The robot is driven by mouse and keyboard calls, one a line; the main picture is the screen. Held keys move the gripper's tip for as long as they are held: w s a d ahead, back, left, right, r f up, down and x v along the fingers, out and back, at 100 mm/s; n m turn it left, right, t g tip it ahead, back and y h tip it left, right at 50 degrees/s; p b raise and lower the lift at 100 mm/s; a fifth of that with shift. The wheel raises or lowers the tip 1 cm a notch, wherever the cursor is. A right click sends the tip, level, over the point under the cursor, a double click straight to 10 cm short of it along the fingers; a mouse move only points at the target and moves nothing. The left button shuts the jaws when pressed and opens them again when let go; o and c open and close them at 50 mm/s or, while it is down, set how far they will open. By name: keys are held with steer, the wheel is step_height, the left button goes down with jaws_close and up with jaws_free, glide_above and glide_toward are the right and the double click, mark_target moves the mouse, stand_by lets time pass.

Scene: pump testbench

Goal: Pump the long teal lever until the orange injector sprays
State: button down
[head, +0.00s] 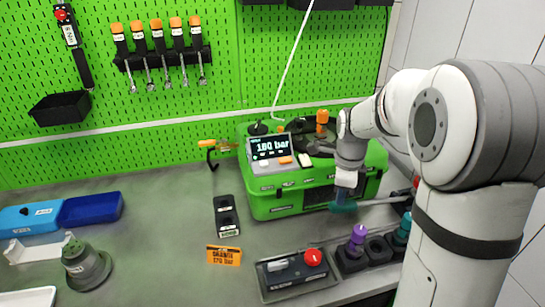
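The green pump bench (276,205) stands against the pegboard, its display (270,147) reading what looks like 180 bar. The long teal lever (378,201) lies about level along the lower front right of the bench. My gripper (343,201) points down at the lever's left end, at or touching it; its fingertips are too small and covered to tell whether they are shut on it. An orange-capped part (322,117) stands on top of the bench, perhaps the orange injector. No spray is visible. An orange card (224,256) reads "ORANGE 170 bar".
A black holder (227,230) and a tray (297,290) with a red-capped part lie in front. Purple (357,235) and teal-topped (405,224) parts stand in black holders near my arm. Blue trays (90,208) are at the left. The middle-left tabletop is clear.

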steer(key=shift+f, duration=0.45)
steer(key=shift+w+d+r+p, duration=0.1)
steer(key=shift+d+r+p, duration=0.05)
steer(key=shift+r+p, duration=0.9)
steer(key=shift+d+r+p, duration=0.1)
steer(key=shift+r+p, duration=0.5)
steer(key=shift+r, duration=0.9)
step_height(320, 180, up, 6)
steer(key=p, duration=0.4)
